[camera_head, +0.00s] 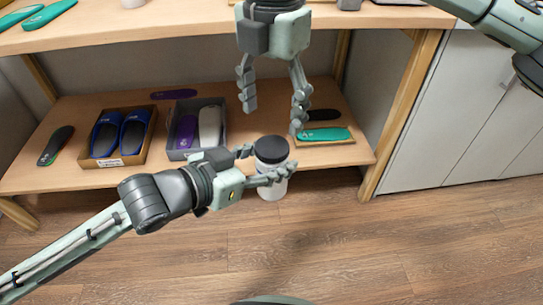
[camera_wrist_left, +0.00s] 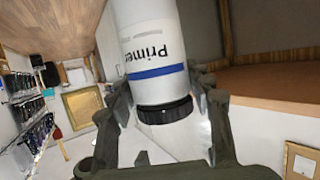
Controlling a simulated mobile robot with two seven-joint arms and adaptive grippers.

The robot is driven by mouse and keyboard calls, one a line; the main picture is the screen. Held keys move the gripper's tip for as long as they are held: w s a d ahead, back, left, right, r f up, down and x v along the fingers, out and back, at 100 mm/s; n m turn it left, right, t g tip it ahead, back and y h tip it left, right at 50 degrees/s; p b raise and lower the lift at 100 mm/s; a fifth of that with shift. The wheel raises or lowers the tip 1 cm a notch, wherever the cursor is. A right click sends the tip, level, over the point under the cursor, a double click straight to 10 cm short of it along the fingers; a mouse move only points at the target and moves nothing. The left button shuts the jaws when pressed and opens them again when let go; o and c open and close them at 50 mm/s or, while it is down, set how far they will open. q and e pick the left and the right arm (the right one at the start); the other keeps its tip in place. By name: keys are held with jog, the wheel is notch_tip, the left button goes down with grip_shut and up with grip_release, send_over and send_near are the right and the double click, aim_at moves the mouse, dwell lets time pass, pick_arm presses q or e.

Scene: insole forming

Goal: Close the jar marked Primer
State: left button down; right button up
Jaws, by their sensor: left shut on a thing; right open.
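The jar (camera_head: 272,186) is white with a black lid (camera_head: 272,149) on top, and it is held upright in front of the lower shelf. In the left wrist view the jar (camera_wrist_left: 152,55) shows the word Primer, upside down in the picture, and a blue band. The black lid (camera_wrist_left: 165,110) is seated at the jar's end; I cannot tell how tight it is. My left gripper (camera_head: 266,166) is shut around the jar's upper part, just below the lid. My right gripper (camera_head: 273,113) points down above the lid, open and empty, with its fingers apart and clear of it.
A table leg (camera_head: 402,112) stands to the right. The floor in front is clear.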

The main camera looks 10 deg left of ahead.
aim_at(272, 146)
notch_tip(272, 146, down, 6)
jog(key=shift+f, duration=0.25)
jog(key=shift+c, duration=0.5)
jog(key=c, duration=1.1)
jog(key=m, duration=0.3)
jog(key=o, duration=1.3)
jog(key=shift+c, duration=0.2)
jog(key=shift+r, duration=0.15)
jog(key=shift+r, duration=2.15)
